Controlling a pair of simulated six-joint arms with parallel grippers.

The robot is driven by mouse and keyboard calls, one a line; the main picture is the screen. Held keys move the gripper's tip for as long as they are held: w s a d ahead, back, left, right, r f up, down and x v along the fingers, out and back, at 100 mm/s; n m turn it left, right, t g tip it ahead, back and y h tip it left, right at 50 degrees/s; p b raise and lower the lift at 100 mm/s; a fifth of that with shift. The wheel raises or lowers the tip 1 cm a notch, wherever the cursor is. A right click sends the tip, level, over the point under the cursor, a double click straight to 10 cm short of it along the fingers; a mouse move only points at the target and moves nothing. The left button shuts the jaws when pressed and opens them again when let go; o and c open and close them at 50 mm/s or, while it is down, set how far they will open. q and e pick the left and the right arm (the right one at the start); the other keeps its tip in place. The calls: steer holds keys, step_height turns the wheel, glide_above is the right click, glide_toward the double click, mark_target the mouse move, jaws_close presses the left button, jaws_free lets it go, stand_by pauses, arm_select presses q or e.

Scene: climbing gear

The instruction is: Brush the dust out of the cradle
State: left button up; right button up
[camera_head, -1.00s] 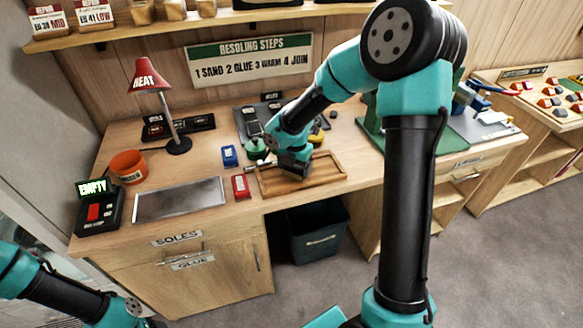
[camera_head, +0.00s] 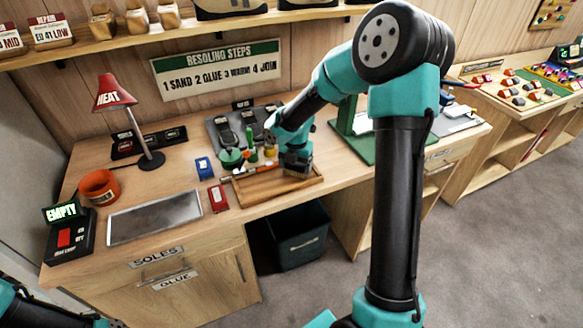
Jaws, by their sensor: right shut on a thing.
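A shallow wooden tray (camera_head: 286,198), which looks like the cradle, lies near the bench's front edge. My right gripper (camera_head: 296,152) is over the tray's back right part, shut on a dark, blocky brush (camera_head: 298,164). I cannot tell whether the brush touches the tray. Dust is too small to make out. Only a part of my left arm shows at the bottom left; its gripper is out of view.
Left of the tray are a red block (camera_head: 218,198), a blue block (camera_head: 204,169) and a grey plate (camera_head: 154,217). A red lamp (camera_head: 114,95) stands behind. Shoe soles (camera_head: 228,133) lie behind the tray. A dark bin (camera_head: 298,240) stands below.

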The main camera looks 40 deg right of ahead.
steer(key=shift+r, duration=3.9)
